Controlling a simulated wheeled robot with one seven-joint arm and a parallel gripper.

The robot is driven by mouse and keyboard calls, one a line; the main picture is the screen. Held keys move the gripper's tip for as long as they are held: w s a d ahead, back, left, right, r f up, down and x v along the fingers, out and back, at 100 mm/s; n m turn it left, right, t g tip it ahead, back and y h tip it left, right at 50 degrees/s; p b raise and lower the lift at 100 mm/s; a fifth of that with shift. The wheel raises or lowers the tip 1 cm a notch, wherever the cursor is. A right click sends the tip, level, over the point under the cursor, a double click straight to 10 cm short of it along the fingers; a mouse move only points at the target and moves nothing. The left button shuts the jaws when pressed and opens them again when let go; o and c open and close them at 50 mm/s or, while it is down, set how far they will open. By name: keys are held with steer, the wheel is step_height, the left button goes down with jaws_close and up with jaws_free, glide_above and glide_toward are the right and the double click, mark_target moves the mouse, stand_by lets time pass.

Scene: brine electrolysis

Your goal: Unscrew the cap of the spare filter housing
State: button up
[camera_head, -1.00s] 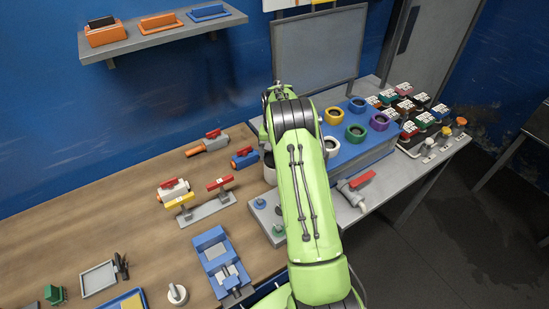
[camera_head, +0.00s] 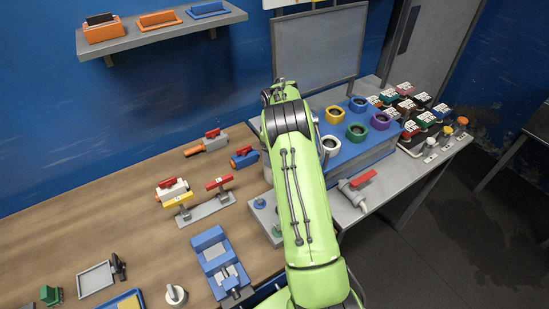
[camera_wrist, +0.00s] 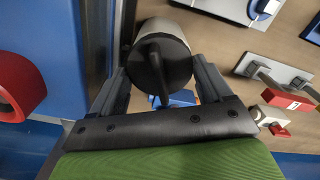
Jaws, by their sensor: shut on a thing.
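The spare filter housing is a grey cylinder (camera_wrist: 164,28) with a dark round cap (camera_wrist: 172,68) that has a raised bar across it, seen in the wrist view. My gripper (camera_wrist: 160,78) has one finger on each side of the cap and is shut on it. In the head view my green arm hides the gripper and most of the housing. Only a grey sliver (camera_head: 267,173) shows left of the arm, and it seems to be the housing.
A blue block with several coloured rings (camera_head: 357,131) stands right of my arm. A pipe valve with a red handle (camera_head: 357,180) is in front of it. Valves on a stand (camera_head: 207,208) and a blue vise (camera_head: 218,258) are to the left. Bare wood lies at far left.

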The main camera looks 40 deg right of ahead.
steer(key=n+b, duration=0.1)
steer(key=n, duration=0.2)
steer(key=shift+f+n, duration=0.1)
steer(key=shift+n, duration=1.5)
steer(key=shift+w+n+b, duration=0.1)
steer(key=shift+n+b, duration=0.55)
steer(key=shift+n, duration=0.55)
steer(key=n, duration=0.2)
steer(key=shift+r+n, duration=0.2)
steer(key=shift+n, duration=0.2)
steer(key=shift+n+b, duration=0.45)
steer(key=shift+n, duration=0.45)
steer(key=shift+r+p, duration=2.7)
steer(key=shift+r, duration=0.3)
